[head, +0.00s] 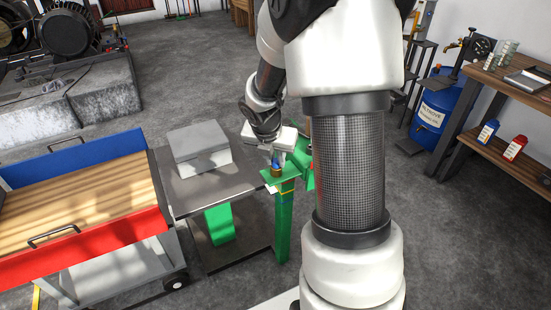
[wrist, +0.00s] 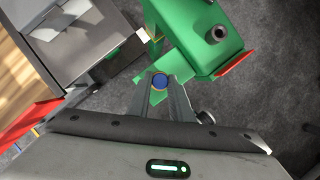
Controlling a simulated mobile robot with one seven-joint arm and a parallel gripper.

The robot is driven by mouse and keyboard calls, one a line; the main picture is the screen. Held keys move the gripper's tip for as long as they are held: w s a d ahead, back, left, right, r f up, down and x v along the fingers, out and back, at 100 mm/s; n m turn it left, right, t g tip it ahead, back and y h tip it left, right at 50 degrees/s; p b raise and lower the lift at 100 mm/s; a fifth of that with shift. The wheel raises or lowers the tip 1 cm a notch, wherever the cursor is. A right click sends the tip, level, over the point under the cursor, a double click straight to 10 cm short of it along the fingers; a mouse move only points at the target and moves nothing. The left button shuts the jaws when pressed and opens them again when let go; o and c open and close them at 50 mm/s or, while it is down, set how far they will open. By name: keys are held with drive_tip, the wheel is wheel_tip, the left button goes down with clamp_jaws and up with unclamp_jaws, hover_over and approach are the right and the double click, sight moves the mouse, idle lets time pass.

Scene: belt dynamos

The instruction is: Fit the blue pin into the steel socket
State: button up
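The blue pin (wrist: 160,82) shows end-on as a round blue face between my fingertips in the wrist view, with a thin brownish rim around it. In the head view the blue pin (head: 276,162) is just under my gripper (head: 277,154), above a small brown ring-like piece on a green plate. My gripper (wrist: 161,84) has a finger on each side of the pin; I cannot tell whether they touch it. A grey steel cylinder with a dark hole, possibly the steel socket (wrist: 218,33), stands on a green housing in the wrist view. My arm hides part of this area in the head view.
A dark metal table (head: 205,187) with a grey box (head: 200,147) stands left of the green stand (head: 284,220). A red and blue cart (head: 80,235) is further left. A workbench (head: 500,85) and blue drum (head: 435,108) are at right.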

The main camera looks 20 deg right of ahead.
sight(275, 162)
clamp_jaws()
drive_tip(key=shift+r+p, duration=2.25)
drive_tip(key=shift+p, duration=0.3)
